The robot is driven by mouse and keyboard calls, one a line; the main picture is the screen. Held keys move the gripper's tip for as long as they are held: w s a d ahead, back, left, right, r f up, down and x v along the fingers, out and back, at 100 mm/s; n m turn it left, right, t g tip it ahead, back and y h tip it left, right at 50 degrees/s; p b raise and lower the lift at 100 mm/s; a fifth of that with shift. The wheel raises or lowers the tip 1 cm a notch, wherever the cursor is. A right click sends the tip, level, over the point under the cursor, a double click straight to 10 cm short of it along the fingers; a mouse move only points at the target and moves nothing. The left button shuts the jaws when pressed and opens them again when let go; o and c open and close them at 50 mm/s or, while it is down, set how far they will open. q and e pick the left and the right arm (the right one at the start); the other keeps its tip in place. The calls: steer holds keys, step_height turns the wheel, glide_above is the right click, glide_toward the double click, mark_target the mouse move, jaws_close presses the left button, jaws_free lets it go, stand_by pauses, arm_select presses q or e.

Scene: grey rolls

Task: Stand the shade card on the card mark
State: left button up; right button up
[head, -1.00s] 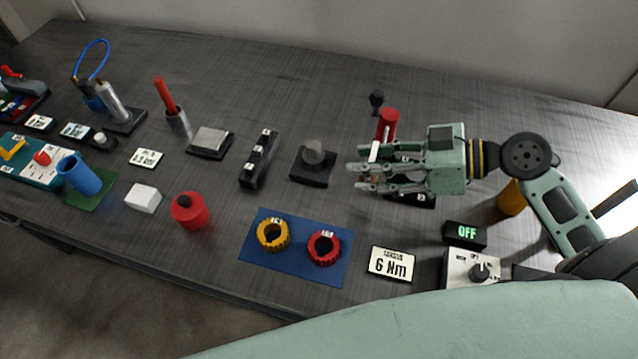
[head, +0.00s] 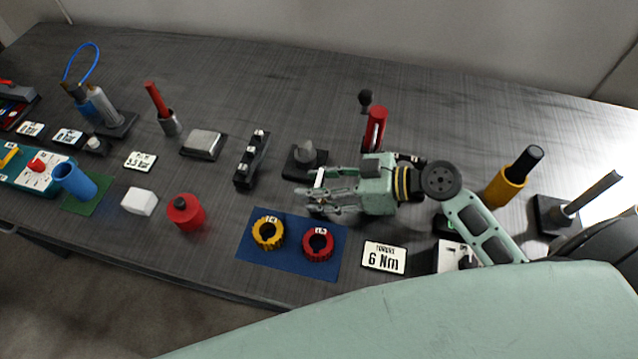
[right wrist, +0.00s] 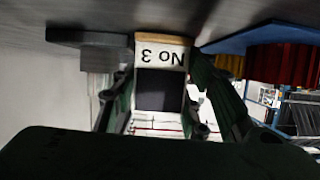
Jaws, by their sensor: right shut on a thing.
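My right gripper (head: 318,192) is shut on the shade card (right wrist: 163,58), above the table, just in front of a black block with a grey knob. In the right wrist view the card reads "No 3" upside down, with a dark square and a tan edge, between the fingers of the gripper (right wrist: 160,95). In the head view only a thin white edge of the card (head: 319,178) shows. I cannot make out the card mark. My left gripper is not in view.
The black block with the grey knob (head: 303,167) stands close behind the gripper. A blue mat (head: 285,262) with yellow (head: 268,233) and red (head: 317,244) rings lies in front. A "6 Nm" sign (head: 384,257) is to its right. A red cylinder (head: 374,130) stands behind.

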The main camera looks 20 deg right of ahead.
steer(key=shift+f, duration=0.2)
steer(key=o, duration=1.1)
steer(key=shift+c, duration=0.2)
steer(key=shift+r, duration=0.1)
steer(key=shift+r, duration=0.1)
